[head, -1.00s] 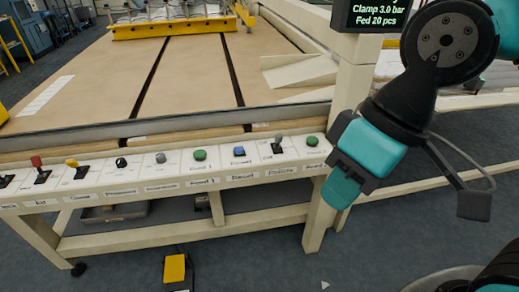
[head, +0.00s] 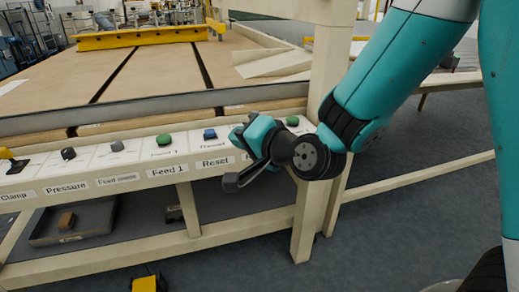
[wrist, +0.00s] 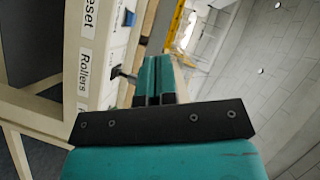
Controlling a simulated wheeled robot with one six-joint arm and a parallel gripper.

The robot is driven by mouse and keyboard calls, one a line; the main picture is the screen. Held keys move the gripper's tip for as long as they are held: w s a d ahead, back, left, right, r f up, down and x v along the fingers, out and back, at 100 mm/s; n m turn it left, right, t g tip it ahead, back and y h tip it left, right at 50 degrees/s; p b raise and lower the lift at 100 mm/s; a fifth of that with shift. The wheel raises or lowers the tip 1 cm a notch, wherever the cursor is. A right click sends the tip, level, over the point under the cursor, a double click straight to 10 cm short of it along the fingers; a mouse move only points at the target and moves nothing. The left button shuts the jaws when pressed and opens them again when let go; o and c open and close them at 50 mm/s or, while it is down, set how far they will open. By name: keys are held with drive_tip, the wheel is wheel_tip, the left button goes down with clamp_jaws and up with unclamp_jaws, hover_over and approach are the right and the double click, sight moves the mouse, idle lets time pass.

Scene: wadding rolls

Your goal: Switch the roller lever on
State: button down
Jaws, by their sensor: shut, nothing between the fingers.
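The roller lever (wrist: 123,75) shows in the wrist view as a small dark lever on the white panel, beside the "Rollers" label (wrist: 84,68). My gripper (wrist: 157,62) has its two teal fingers pressed together, with nothing between them. In the wrist view the fingertips are just right of the lever; I cannot tell whether they touch it. In the head view my gripper (head: 243,133) is over the panel, just right of the blue button, and hides the lever.
The control panel (head: 130,179) runs along the table's front edge. A green button (head: 164,140) and a blue button (head: 210,134) are left of my gripper, another green button (head: 292,121) is to its right. A cream post (head: 322,100) stands close on the right.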

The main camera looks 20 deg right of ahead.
drive_tip(key=w+d+f+m+t+h+b, duration=0.2)
drive_tip(key=d+f+m+t+h+b, duration=0.5)
drive_tip(key=f+m, duration=0.3)
drive_tip(key=shift+d+f+m+t+h, duration=0.15)
drive_tip(key=shift+d+m+t+h, duration=0.15)
drive_tip(key=shift+d+t, duration=0.4)
drive_tip(key=shift+d, duration=0.1)
drive_tip(key=p+x, duration=0.6)
drive_tip(key=x, duration=0.6)
drive_tip(key=shift+w, duration=0.35)
drive_tip(key=shift+w+r+p, duration=0.25)
drive_tip(key=shift+w+p, duration=0.1)
drive_tip(key=shift+w, duration=0.3)
